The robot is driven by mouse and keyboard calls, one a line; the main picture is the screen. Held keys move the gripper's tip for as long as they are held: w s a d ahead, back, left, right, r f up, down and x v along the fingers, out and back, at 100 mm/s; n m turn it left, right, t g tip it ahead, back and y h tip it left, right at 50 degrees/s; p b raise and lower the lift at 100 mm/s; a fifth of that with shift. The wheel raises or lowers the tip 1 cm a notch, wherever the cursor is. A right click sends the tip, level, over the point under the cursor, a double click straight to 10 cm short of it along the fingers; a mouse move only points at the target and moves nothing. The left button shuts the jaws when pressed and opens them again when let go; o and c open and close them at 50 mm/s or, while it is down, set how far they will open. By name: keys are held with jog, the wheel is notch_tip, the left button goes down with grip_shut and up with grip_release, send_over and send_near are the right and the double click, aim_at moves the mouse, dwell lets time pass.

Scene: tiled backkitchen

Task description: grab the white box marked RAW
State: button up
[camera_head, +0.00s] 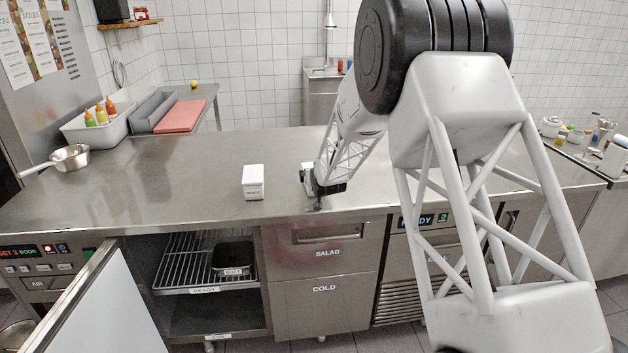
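A white box (253,182) stands upright on the steel counter (150,190), near the middle of its front half. A small dark marking shows low on its front, too small to read. My gripper (317,200) is low over the counter near its front edge, to the right of this box and apart from it. A second white shape (307,173) shows just behind and left of my gripper, partly hidden by it; I cannot tell whether it is another box or whether the gripper touches it. The fingers are too small and dark to show whether they are open.
A pan (70,157) and a white tub with sauce bottles (101,112) stand at the left. A red board (181,117) lies behind. An open cabinet door (105,310) juts out at front left. The counter left of the white box is clear.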

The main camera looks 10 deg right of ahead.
dwell(0.4)
jog(key=shift+r, duration=0.1)
jog(key=c, duration=1.1)
jog(key=shift+r, duration=1.65)
jog(key=shift+s+r, duration=0.2)
jog(key=shift+s, duration=0.1)
jog(key=s, duration=0.5)
jog(key=s+r, duration=0.1)
jog(key=s, duration=0.9)
jog(key=shift+s+d+r, duration=0.15)
jog(key=shift+s+d, duration=0.05)
